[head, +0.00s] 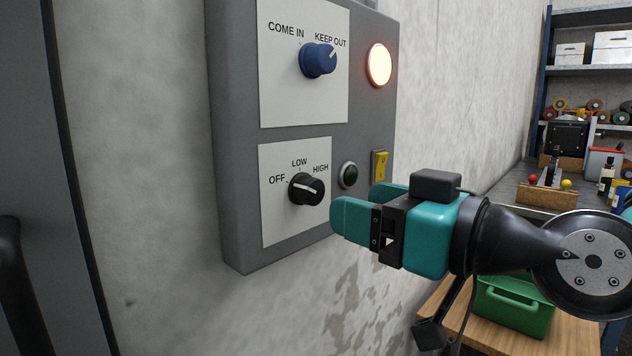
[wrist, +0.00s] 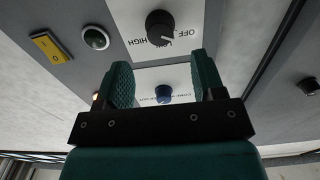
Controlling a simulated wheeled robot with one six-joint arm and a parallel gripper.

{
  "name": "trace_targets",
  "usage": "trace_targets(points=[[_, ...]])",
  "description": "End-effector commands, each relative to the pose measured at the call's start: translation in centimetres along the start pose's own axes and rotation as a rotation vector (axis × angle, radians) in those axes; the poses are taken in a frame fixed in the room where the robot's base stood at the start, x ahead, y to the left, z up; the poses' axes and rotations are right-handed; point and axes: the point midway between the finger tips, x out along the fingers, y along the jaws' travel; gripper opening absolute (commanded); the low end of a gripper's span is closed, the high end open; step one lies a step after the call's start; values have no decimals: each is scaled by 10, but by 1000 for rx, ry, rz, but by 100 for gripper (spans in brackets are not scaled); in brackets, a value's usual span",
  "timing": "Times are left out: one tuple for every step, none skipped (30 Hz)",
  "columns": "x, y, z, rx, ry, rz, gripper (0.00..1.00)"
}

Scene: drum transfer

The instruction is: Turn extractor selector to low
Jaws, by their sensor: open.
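The extractor selector (head: 306,189) is a black knob with a white pointer line on a white plate marked OFF, LOW and HIGH. Its line appears to point left toward OFF. In the wrist view the black knob (wrist: 160,27) shows upside down, beyond and between my fingertips. My gripper (head: 366,206) has teal fingers and is open and empty. It is to the right of the selector and apart from it. The two fingers also show in the wrist view (wrist: 162,78).
A blue COME IN / KEEP OUT knob (head: 318,60) sits above, beside a lit lamp (head: 379,65). A dark green round button or lamp (head: 348,174) and yellow switch (head: 380,166) lie right of the selector. A green crate (head: 513,305) stands lower right.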

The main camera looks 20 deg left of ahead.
Motion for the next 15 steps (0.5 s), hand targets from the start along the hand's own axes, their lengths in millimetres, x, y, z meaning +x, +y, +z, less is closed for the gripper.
trace_targets(points=[[13, -1, -2, 1, -2, -5, 63], [19, -2, -2, 0, -2, -5, 63], [28, -1, -2, 1, -2, -4, 63], [34, -1, -2, 1, -1, -4, 63], [40, -1, -2, 0, -2, -3, 63], [47, -1, -2, 1, -2, -3, 63], [52, -1, -1, 1, -2, -3, 63], [57, 0, -1, 0, -2, -2, 63], [62, 0, -1, 0, -1, -2, 63], [66, 0, -1, 1, -2, -2, 63], [68, 0, -1, 1, -2, -1, 63], [72, 0, -1, 1, -1, -1, 63], [74, 0, -1, 1, -1, -1, 63], [76, 0, 0, 1, -1, 0, 63], [77, 0, 0, 1, -1, 0, 63]])
